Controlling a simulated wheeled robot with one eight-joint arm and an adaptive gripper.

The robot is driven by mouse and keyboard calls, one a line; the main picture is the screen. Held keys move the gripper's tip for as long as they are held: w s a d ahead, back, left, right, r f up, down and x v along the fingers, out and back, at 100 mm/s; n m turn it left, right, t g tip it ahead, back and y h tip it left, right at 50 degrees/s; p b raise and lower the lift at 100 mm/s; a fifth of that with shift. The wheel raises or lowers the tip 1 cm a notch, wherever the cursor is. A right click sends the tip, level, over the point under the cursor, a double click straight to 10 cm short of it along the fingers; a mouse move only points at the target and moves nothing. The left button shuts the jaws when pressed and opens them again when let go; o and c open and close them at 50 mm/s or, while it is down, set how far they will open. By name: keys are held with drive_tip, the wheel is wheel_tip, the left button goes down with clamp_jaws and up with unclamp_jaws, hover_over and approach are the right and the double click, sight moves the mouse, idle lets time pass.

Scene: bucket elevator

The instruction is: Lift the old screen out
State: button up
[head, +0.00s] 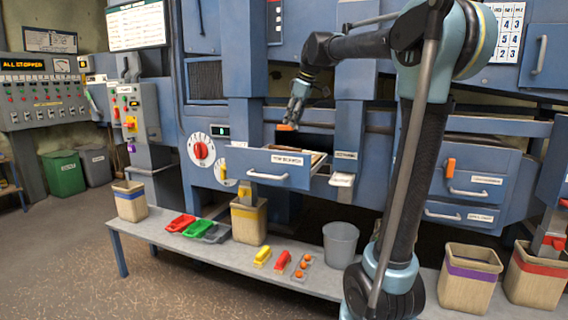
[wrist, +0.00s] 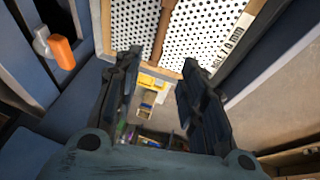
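The old screen (wrist: 200,30) is a white perforated sheet in a light wooden frame with a brown bar across it, in the wrist view. A partly readable mm marking shows on its right rail. In the head view only a strip of it (head: 317,158) shows in the pulled-out drawer labelled TOP SCREEN (head: 262,166). My gripper (head: 296,108) is above the drawer, pointing down. In the wrist view its two fingers (wrist: 160,58) are spread apart, with the frame's edge seen between them. I see no grip on the frame; the exact gap is unclear.
An orange-handled latch (wrist: 62,52) is beside the drawer, at the left in the wrist view. A bench (head: 170,236) below carries bins (head: 130,204), coloured trays (head: 181,222) and a grey bucket (head: 341,248). Blue posts stand beside the drawer. Open floor is at left.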

drive_tip(key=x, duration=0.8)
drive_tip(key=shift+f, duration=0.2)
drive_tip(key=shift+x, duration=2.7)
drive_tip(key=shift+w, duration=0.15)
drive_tip(key=shift+f, duration=0.2)
drive_tip(key=shift+c, duration=0.6)
clamp_jaws()
